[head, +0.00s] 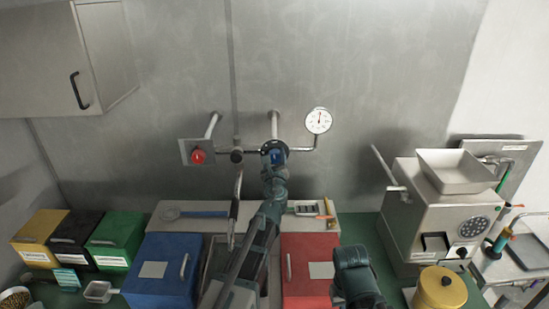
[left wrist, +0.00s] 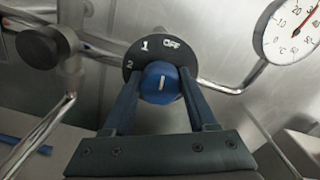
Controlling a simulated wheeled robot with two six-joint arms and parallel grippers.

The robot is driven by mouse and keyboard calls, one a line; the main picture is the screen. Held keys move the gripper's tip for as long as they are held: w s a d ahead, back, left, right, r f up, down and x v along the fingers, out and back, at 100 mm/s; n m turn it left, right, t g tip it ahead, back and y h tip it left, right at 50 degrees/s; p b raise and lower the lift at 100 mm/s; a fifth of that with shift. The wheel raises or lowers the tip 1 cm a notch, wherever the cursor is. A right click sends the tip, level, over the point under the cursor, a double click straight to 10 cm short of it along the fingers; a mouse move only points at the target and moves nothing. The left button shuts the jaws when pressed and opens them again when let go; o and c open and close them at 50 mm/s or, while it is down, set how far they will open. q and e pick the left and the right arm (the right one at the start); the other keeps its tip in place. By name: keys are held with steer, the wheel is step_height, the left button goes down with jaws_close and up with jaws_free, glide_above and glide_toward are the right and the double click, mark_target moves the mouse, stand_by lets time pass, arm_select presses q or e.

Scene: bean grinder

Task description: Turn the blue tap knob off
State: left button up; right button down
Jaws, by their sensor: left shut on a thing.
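The blue tap knob (left wrist: 161,83) sits on a black round dial plate (left wrist: 135,62) marked 1, 2 and OFF. A white line on the knob stands nearly upright, between the 1 and OFF marks. My left gripper (left wrist: 163,92) is shut on the knob, one finger on each side. In the head view the knob (head: 277,156) shows on the wall pipe, with my left gripper (head: 275,165) reaching up to it from below. My right gripper is not clearly visible; a dark part of my right arm shows at the bottom, right of centre.
A round temperature gauge (head: 319,121) is on the pipe right of the knob. A red button (head: 198,156) and a black round knob (head: 237,155) are to the left. A blue box (head: 160,272) and a red box (head: 309,277) stand below. A grinder (head: 440,215) stands at right.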

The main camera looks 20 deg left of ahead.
arm_select(q)
steer(key=shift+s+m, duration=0.1)
steer(key=shift+m, duration=0.8)
steer(key=o, duration=1.4)
steer(key=shift+c, duration=0.2)
